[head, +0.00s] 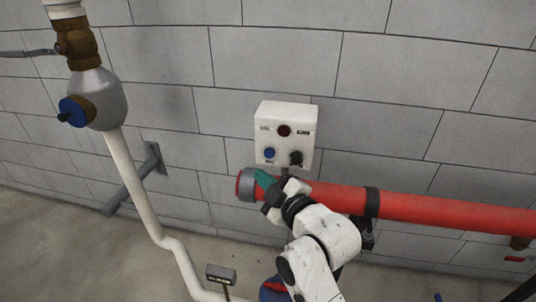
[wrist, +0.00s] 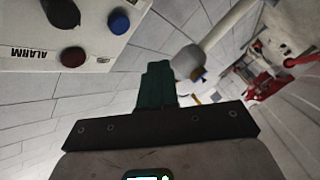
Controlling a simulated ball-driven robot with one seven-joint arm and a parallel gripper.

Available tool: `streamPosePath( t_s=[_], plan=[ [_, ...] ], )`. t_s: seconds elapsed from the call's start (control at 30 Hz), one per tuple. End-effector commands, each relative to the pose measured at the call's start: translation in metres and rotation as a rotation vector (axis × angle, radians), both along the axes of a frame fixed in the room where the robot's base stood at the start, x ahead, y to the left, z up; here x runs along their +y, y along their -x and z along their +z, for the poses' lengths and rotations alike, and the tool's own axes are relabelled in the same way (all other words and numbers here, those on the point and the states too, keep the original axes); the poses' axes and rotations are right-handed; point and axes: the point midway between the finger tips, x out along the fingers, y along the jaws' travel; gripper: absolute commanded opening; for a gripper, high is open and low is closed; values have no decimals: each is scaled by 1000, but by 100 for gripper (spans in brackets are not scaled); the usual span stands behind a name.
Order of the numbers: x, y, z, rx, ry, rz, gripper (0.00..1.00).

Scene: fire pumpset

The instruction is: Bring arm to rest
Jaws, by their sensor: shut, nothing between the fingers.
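My white arm reaches up from the bottom of the head view. My gripper (head: 264,179), with green fingers, is just below the control box and in front of the left end of the red pipe in that picture. In the wrist view the green fingers of my gripper (wrist: 158,72) are together, with nothing seen between them. The white control box (head: 285,136) on the wall has a dark red round part, a blue button and a black knob. It also shows at the upper left of the wrist view (wrist: 100,40), with the label ALARM. I cannot tell whether the gripper touches the pipe.
A red pipe (head: 440,210) runs along the wall to the right, close behind my arm. A white pipe (head: 132,185) with a brass valve (head: 75,42) and blue cap (head: 74,112) stands at left. A small sign (head: 220,274) stands low in front. Floor at left is clear.

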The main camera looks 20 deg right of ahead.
Motion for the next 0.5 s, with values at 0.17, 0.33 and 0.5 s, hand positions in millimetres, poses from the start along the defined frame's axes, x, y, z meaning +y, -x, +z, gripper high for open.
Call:
streamPosePath(
  t_s=[0.17,0.33,0.5],
  plan=[
    [0,0,0,0,0,0,0],
    [0,0,0,0,0,0,0],
    [-5,12,-24,89,-38,-12,0]
  ],
)
